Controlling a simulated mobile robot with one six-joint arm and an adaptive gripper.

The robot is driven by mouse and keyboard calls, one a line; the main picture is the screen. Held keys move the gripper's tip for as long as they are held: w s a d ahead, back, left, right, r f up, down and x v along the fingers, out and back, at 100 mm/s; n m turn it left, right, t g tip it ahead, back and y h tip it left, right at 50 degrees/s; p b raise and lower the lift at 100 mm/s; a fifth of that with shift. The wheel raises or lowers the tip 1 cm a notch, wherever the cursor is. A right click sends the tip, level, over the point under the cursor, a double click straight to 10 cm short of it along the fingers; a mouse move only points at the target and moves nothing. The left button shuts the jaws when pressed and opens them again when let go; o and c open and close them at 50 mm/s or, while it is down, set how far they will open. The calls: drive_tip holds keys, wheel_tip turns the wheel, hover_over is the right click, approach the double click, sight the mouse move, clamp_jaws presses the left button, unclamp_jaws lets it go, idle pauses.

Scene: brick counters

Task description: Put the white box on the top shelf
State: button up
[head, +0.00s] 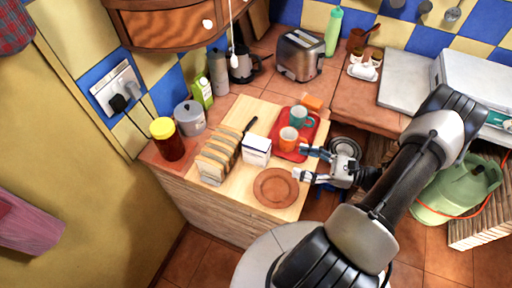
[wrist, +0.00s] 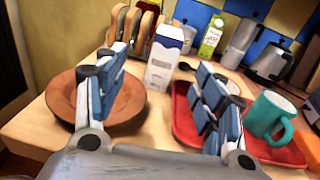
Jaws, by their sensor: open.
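The white box (head: 257,148) stands upright on the wooden counter, between the sliced bread and the red tray. In the wrist view it is a white carton with a dark blue band near its top (wrist: 164,62), seen between and beyond my fingers. My gripper (head: 302,163) is open and empty at the right side of the counter, apart from the box. In the wrist view its fingers (wrist: 160,85) are spread wide. I cannot clearly make out a top shelf; a curved wooden cabinet (head: 170,28) hangs at the upper left.
A brown plate (head: 275,188) lies in front of the box. A red tray (head: 310,132) with an orange mug (head: 290,138) and a teal mug (head: 299,116) is close to my gripper. A bread rack (head: 217,157) stands left of the box. A toaster (head: 300,55) is at the back.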

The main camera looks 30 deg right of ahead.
sight(256, 146)
drive_tip(key=shift+s+d+f+m+t+h, duration=0.2)
drive_tip(key=shift+d+f+m+t+h, duration=0.15)
drive_tip(key=shift+f+m, duration=0.2)
drive_tip(key=shift+w+f+t, duration=0.1)
drive_tip(key=shift+f+t, duration=0.05)
drive_tip(key=shift+t, duration=0.1)
drive_tip(key=b+x, duration=0.2)
drive_tip(key=x, duration=1.5)
drive_tip(key=shift+a, duration=0.1)
drive_tip(key=shift+c, duration=0.2)
drive_tip(key=c, duration=1.2)
